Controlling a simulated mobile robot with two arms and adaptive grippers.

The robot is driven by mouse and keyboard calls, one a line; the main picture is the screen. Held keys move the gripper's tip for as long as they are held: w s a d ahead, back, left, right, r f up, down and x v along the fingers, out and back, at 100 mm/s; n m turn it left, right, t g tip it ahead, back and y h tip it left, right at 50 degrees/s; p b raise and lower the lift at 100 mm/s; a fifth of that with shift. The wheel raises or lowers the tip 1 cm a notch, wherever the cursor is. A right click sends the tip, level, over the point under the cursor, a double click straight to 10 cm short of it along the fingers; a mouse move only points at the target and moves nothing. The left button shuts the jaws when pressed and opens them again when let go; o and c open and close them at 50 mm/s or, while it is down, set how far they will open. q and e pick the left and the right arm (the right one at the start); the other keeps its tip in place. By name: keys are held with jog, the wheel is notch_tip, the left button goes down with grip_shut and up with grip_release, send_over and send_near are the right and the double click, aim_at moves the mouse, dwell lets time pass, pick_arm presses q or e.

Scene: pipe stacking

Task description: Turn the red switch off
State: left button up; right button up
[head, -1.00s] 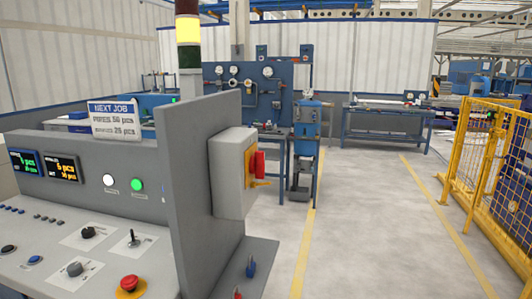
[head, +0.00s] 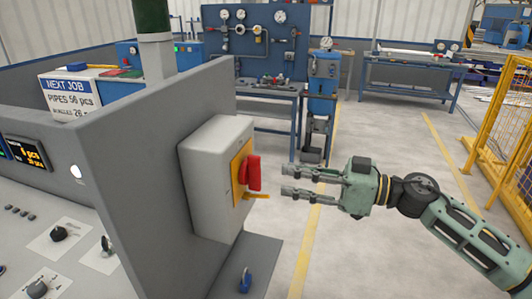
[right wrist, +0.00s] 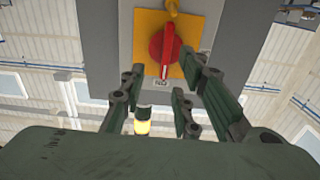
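The red switch (head: 253,174) is a rotary handle on a yellow plate (head: 238,172), on the side of a light grey box (head: 205,170). In the right wrist view the red handle (right wrist: 166,52) points toward a small label (right wrist: 161,82) that appears upside down and seems to read ON. My right gripper (head: 290,181) is just right of the switch in the head view, its fingers pointing at it. It is open and empty. In the wrist view the handle lies ahead, between the fingers (right wrist: 168,72), apparently apart from them. My left gripper is not in view.
The box hangs on a grey panel (head: 130,150) of the control console. A yellow lever (head: 258,196) sticks out below the red handle. A blue-handled lever (head: 245,281) stands on the ledge beneath. The floor to the right is open up to a yellow fence (head: 500,140).

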aim_at(260, 169)
jog(key=a, duration=0.1)
jog(key=a+p, duration=0.1)
jog(key=a, duration=0.1)
jog(key=a+r, duration=0.1)
jog(key=a, duration=0.1)
jog(key=shift+w+a+p, duration=0.1)
jog(key=shift+p, duration=0.2)
jog(key=shift+w+a+f, duration=0.25)
jog(key=shift+w+a, duration=0.35)
jog(key=shift+a, duration=0.3)
jog(key=shift+a+p, duration=0.25)
jog(key=shift+p, duration=0.05)
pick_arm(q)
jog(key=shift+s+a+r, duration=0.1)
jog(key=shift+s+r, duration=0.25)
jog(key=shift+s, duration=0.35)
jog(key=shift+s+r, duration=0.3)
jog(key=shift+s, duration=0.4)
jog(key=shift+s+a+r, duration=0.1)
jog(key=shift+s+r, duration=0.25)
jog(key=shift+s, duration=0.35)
pick_arm(e)
grip_shut()
